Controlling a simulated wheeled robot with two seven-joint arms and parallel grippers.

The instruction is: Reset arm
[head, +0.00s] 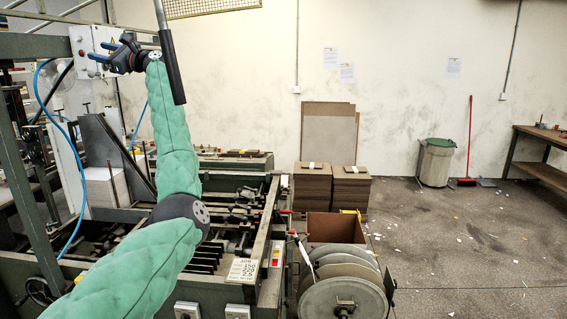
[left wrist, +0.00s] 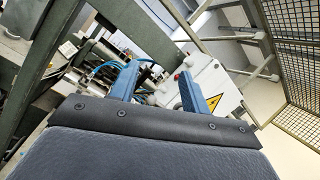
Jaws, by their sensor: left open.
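My left arm, in a green padded sleeve, comes up from the bottom left of the head view. My left gripper (head: 98,52) is raised at the upper left, pointing left, in front of a white control box (head: 82,42). In the left wrist view, the two blue fingers of the left gripper (left wrist: 158,84) stand apart with nothing between them. The white box (left wrist: 211,82) with a yellow warning triangle shows beyond the fingers; I cannot tell the exact gap. My right gripper is not in view.
The feeder machine (head: 268,262) fills the lower left, with a green post and beam around the left side. Greyboard stacks (head: 312,188) stand behind a reel (head: 343,293). A bin (head: 436,163), a red broom (head: 469,140) and a workbench (head: 540,135) are at right. Floor there is mostly open.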

